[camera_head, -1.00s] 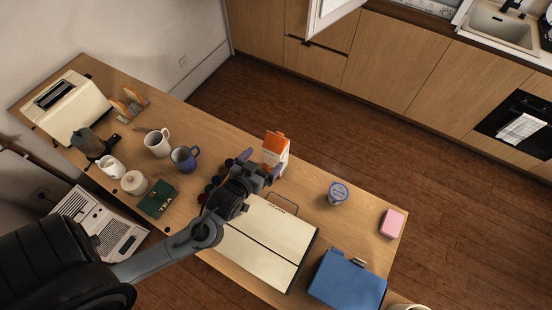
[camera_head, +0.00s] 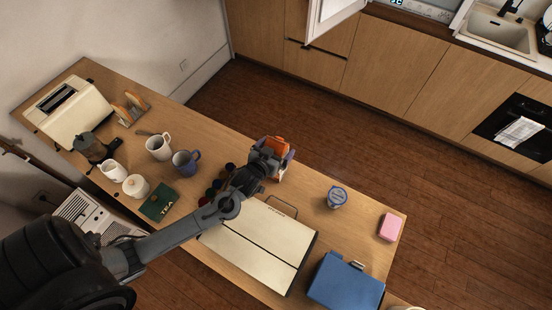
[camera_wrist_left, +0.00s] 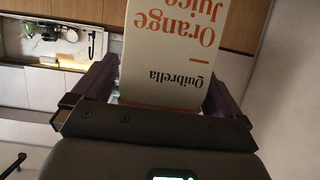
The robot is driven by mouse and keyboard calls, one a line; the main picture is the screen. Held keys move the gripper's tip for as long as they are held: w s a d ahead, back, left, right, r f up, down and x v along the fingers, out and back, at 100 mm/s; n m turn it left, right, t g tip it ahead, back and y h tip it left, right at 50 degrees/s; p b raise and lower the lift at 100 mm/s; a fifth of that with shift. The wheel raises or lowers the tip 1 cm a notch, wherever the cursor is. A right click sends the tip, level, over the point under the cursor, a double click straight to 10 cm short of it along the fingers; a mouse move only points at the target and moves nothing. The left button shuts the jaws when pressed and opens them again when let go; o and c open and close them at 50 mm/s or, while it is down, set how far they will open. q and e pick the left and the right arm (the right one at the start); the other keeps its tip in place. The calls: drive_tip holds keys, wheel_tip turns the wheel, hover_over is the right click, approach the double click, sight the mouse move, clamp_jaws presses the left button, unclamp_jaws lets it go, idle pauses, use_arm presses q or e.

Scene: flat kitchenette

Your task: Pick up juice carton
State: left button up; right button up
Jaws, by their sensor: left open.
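The juice carton (camera_head: 278,145) is orange and white and stands near the far edge of the wooden table. In the left wrist view the carton (camera_wrist_left: 168,45) fills the space between the fingers, with the words "Orange Juice" and "Quibrella" upside down. My left gripper (camera_head: 271,160) is open, with one finger on each side of the carton; it also shows in the left wrist view (camera_wrist_left: 160,95). The gripper hides the carton's lower part in the head view. I cannot tell whether the fingers touch it. My right gripper is not in view.
A cream folding case (camera_head: 262,240) lies right below the gripper, with dark round capsules (camera_head: 214,188) to its left. A blue mug (camera_head: 186,161) stands further left.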

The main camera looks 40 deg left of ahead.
use_arm(q)
drive_tip(key=shift+c, duration=0.2)
clamp_jaws()
drive_tip(key=shift+r, duration=0.15)
idle(0.4)
